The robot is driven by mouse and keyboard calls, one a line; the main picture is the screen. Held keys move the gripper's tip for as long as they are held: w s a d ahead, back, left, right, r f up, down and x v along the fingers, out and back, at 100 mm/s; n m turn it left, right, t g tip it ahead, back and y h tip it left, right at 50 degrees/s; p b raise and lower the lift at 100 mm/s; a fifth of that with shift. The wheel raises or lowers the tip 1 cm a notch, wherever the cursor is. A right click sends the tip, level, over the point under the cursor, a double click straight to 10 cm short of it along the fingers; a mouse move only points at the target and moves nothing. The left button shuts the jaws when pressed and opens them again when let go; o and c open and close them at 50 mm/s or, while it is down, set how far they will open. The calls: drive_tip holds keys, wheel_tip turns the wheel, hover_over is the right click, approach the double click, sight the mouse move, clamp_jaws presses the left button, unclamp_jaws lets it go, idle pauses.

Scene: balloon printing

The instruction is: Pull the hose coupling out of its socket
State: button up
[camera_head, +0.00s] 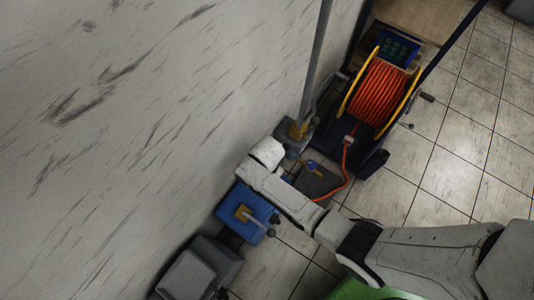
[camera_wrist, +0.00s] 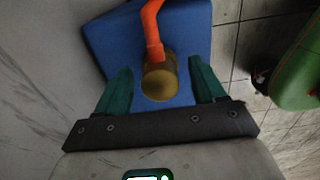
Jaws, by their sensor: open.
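In the wrist view, the hose coupling (camera_wrist: 159,80) is a dull brass cylinder joined to the orange hose (camera_wrist: 152,25). It shows in front of a blue block (camera_wrist: 112,38). The socket cannot be made out behind it. My gripper (camera_wrist: 160,67) is open, with one teal finger on each side of the coupling. Gaps show between both fingers and the brass, so it is not gripped. In the head view, the orange hose (camera_head: 346,168) runs from the reel and passes under my white arm. My gripper and the coupling are hidden there.
An orange hose reel (camera_head: 382,97) on a dark cart stands at the upper right. A grey post (camera_head: 316,62) rises near the arm. Tiled floor (camera_head: 450,160) is free at right.

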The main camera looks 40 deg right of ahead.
clamp_jaws()
idle(0.9)
drive_tip(key=shift+r, duration=0.15)
drive_tip(key=shift+r+p, duration=0.35)
drive_tip(key=shift+p, duration=0.15)
drive_tip(key=shift+r+p, duration=2.5)
